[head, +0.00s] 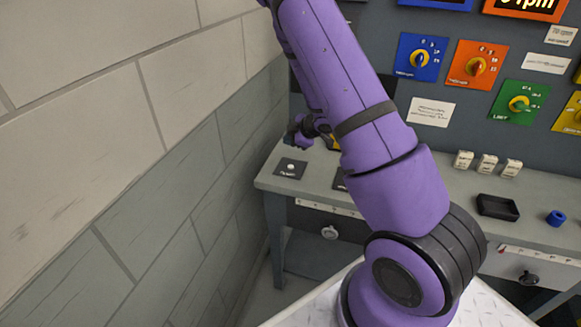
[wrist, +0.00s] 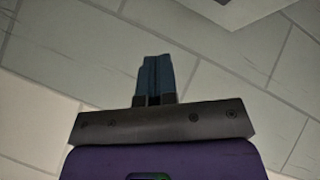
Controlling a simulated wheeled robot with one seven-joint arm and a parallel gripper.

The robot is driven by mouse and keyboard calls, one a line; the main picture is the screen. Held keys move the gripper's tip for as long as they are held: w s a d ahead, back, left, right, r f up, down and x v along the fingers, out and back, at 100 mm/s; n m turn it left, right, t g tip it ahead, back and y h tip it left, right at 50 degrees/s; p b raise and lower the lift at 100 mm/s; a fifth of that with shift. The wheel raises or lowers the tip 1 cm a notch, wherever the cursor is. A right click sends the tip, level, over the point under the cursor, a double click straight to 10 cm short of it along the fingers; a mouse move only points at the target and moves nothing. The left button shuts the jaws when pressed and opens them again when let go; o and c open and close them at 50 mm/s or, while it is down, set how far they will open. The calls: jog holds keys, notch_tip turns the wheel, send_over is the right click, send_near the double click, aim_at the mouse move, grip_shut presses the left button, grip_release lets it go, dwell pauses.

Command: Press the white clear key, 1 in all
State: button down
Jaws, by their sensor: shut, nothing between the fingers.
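A small white key (head: 291,166) sits on a dark square plate at the left end of the grey bench. The writing on its plate is too small to read. A second dark plate (head: 340,183) lies to its right, mostly hidden behind my arm. My gripper shows in the wrist view (wrist: 155,77) with its two blue-grey fingers together and nothing between them. Only brick wall and a pale surface lie beyond the fingers there; the key is not in that view. In the head view the end of my arm is near and above the bench's left end, partly hidden.
The grey bench (head: 270,182) stands close to the brick wall (head: 190,150). A panel with blue (head: 409,68), orange (head: 466,76) and green (head: 507,108) dial plates rises behind it. Several white blocks (head: 487,165), a black tray (head: 498,206) and a blue ring (head: 556,217) are on the right.

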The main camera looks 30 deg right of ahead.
aim_at(290, 167)
jog(key=shift+f, duration=3.85)
jog(key=shift+f, duration=0.15)
jog(key=shift+f, duration=0.25)
jog(key=shift+f, duration=0.4)
jog(key=shift+r, duration=0.85)
jog(key=shift+r, duration=2.5)
jog(key=shift+r, duration=0.1)
